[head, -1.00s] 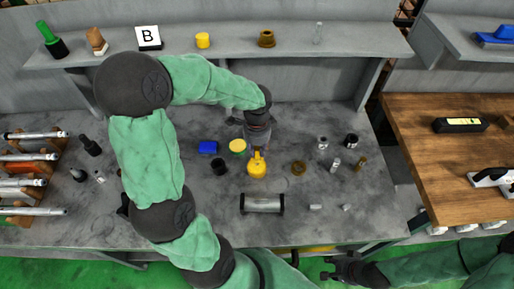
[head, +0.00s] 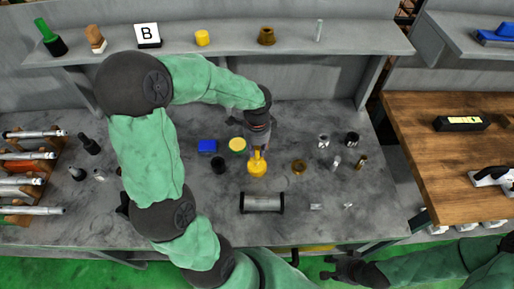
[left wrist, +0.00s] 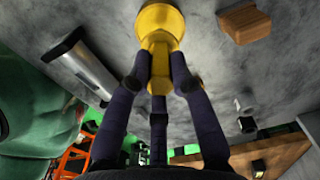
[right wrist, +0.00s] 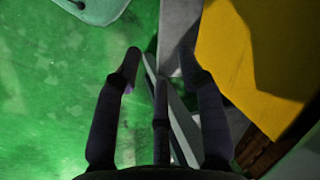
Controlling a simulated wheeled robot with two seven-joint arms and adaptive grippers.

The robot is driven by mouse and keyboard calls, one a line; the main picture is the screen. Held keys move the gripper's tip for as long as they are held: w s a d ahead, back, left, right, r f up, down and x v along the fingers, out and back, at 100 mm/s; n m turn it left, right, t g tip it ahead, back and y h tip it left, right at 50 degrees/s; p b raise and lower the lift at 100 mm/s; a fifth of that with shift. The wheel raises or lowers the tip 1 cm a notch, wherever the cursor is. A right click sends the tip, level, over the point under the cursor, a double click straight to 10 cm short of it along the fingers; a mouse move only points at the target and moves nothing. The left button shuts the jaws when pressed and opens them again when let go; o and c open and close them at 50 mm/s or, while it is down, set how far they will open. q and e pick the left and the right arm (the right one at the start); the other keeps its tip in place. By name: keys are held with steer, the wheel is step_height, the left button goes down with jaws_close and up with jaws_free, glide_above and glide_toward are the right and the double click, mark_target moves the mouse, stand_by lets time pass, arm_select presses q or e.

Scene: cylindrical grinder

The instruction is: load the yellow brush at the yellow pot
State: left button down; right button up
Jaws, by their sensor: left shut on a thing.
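A yellow piece with a wide round head and narrow stem, which I take for the yellow brush (head: 257,167), is at the middle of the grey bench. My left gripper (head: 257,150) is shut on its stem from behind. The left wrist view shows the fingers (left wrist: 162,85) around the stem of the yellow brush (left wrist: 160,22); I see no bristles. A small green-sided pot with a yellow top (head: 237,146), likely the yellow pot, stands just left of the gripper, apart from the brush. My right gripper (head: 335,270) is open and empty, low beside the bench's front edge.
Close by on the bench (head: 330,225) are a blue block (head: 207,146), a black cup (head: 219,166), a brown ring (head: 299,167) and a dark-ended metal cylinder (head: 262,202). Small metal parts lie to the right. A shelf (head: 360,40) runs behind, holding another yellow cylinder (head: 203,38).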

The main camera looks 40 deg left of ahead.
arm_select(q)
steer(key=shift+f+b, duration=0.3)
steer(key=shift+f, duration=0.15)
stand_by(0.4)
steer(key=shift+f, duration=0.1)
stand_by(1.0)
steer(key=shift+r+p, duration=3.3)
steer(key=shift+r, duration=0.3)
steer(key=shift+f, duration=0.1)
